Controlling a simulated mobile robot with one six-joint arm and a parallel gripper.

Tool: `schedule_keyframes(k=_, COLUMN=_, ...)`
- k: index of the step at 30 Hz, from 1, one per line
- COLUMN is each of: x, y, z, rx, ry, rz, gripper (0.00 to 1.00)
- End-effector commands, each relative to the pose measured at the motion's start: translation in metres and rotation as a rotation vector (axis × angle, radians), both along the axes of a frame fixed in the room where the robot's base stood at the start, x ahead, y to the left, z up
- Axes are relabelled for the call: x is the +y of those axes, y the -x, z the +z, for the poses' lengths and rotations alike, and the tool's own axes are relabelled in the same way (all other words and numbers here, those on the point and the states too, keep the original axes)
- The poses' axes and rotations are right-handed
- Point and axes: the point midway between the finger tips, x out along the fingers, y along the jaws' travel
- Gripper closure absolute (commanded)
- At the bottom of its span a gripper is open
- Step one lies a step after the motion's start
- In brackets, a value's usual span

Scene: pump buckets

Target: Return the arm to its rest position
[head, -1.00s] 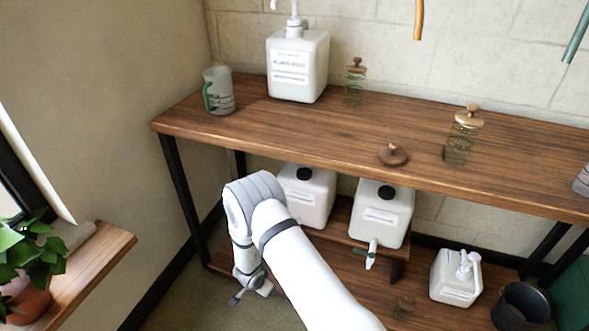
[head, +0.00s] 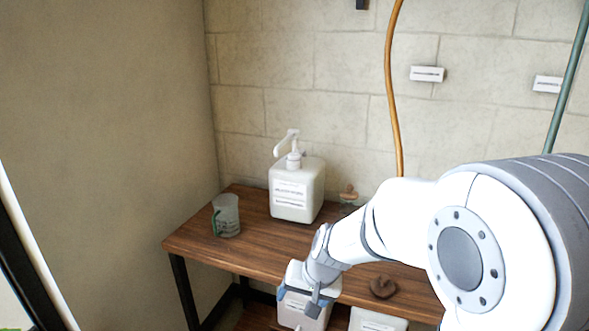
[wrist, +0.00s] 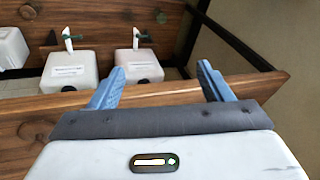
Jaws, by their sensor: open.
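My arm reaches in from the right in the head view, large and close to the camera. My gripper (head: 302,298) hangs by the front edge of the wooden table (head: 205,248). In the wrist view, the two blue fingers of my gripper (wrist: 160,78) are spread apart with nothing between them. Beyond them show white containers with taps, a middle one (wrist: 68,72) and a right one (wrist: 138,64). In the head view, my gripper partly covers a white container (head: 297,276) below the tabletop.
A white pump bottle (head: 297,190) and a clear mug with a green handle (head: 226,216) stand on the table. A brown round lid (head: 383,287) lies near its front edge. An orange hose (head: 391,85) and a green hose (head: 568,80) hang at the wall.

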Motion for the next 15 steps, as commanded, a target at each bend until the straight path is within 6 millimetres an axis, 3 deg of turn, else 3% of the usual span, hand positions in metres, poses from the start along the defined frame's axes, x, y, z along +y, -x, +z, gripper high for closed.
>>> schedule_keyframes(k=1, x=-0.014, y=0.014, z=0.034, rx=-0.009, ry=0.017, rz=0.012, gripper=0.28)
schedule_keyframes(k=6, x=-0.059, y=0.069, z=0.097, rx=-0.005, ry=0.103, rz=0.057, gripper=0.28)
schedule_keyframes(k=9, x=-0.084, y=0.102, z=0.127, rx=0.002, ry=0.163, rz=0.072, gripper=0.28)
schedule_keyframes(k=15, x=-0.120, y=0.154, z=0.159, rx=0.022, ry=0.264, rz=0.078, gripper=0.28)
